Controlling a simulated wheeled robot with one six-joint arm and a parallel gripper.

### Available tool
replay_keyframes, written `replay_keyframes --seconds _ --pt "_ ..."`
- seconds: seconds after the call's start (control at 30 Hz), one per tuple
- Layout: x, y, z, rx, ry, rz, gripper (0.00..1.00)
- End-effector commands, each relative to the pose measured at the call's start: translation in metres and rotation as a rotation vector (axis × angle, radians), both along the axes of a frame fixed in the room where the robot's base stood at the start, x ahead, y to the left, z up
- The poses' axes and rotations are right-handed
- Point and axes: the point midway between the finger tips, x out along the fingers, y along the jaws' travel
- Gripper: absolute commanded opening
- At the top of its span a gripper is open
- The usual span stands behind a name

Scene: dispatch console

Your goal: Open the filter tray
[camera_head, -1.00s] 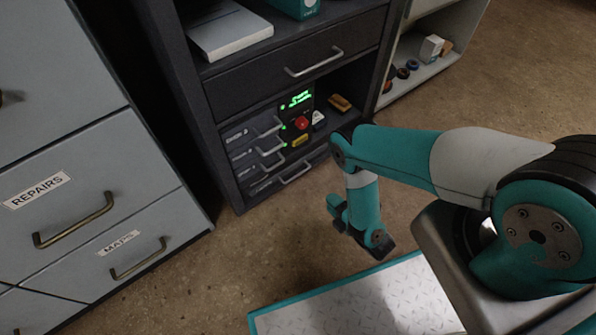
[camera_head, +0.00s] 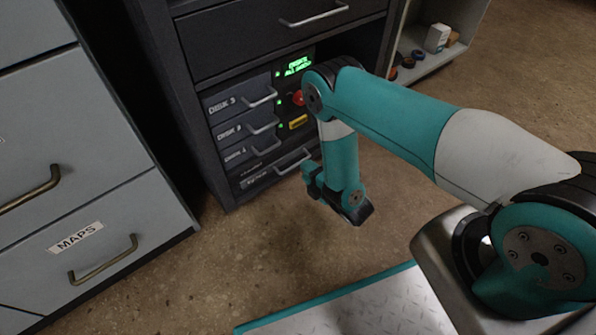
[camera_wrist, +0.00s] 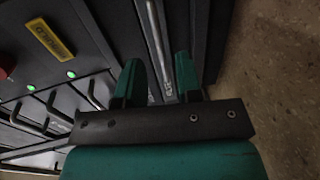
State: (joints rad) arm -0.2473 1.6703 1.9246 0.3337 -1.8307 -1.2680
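The filter tray looks to be the lowest dark front (camera_head: 262,179) of the console, under the disk drawers; its label is too small to read surely. Its pale bar handle (camera_head: 293,163) is at its right part. The tray looks shut. In the wrist view a long pale bar (camera_wrist: 155,45), likely this handle, lies beyond and between my fingertips. My gripper (camera_wrist: 158,70) is open, with two teal fingers apart and nothing visibly held. In the head view my gripper (camera_head: 311,180) is just in front of the tray's right end; I cannot tell if it touches.
Disk drawers (camera_head: 240,128) with bar handles sit above the tray. A red button (camera_head: 298,98), yellow label (camera_head: 298,122) and green display (camera_head: 297,65) are beside them. A grey cabinet (camera_head: 110,215) stands at left. The floor (camera_head: 225,270) before the console is clear.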

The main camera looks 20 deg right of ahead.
Motion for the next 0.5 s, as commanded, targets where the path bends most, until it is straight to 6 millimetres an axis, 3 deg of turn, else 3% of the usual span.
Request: replay_keyframes --seconds 0.2,0.5 --pt "0.034 0.013 -0.011 0.000 -0.003 0.002 0.33" --pt "0.048 0.017 -0.010 0.001 0.000 0.000 0.33"
